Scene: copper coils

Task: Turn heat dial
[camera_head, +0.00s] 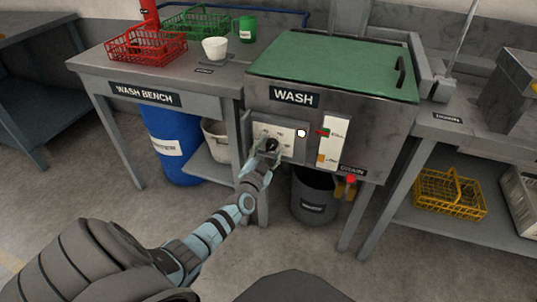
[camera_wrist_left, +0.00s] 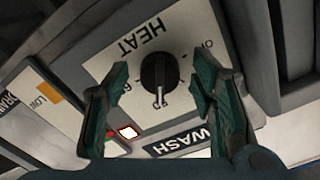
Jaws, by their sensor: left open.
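The black heat dial (camera_wrist_left: 160,74) is on a white panel marked HEAT (camera_wrist_left: 142,38) in the left wrist view, where the picture is turned nearly upside down. A pale pointer line shows on the dial. My left gripper (camera_wrist_left: 160,88) is open, with one green-padded finger on each side of the dial and a visible gap to it on both sides. In the head view, my left gripper (camera_head: 268,148) is at the panel (camera_head: 289,140) on the front of the wash unit (camera_head: 370,115) and partly covers the dial. My right gripper does not show.
A lit white lamp (camera_head: 301,133) sits right of the dial, beside a level gauge (camera_head: 332,140). A green lid (camera_head: 330,65) covers the unit. A dark bin (camera_head: 312,196) stands below. The wash bench (camera_head: 95,62) is at left, with a blue barrel (camera_head: 170,140) beneath it.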

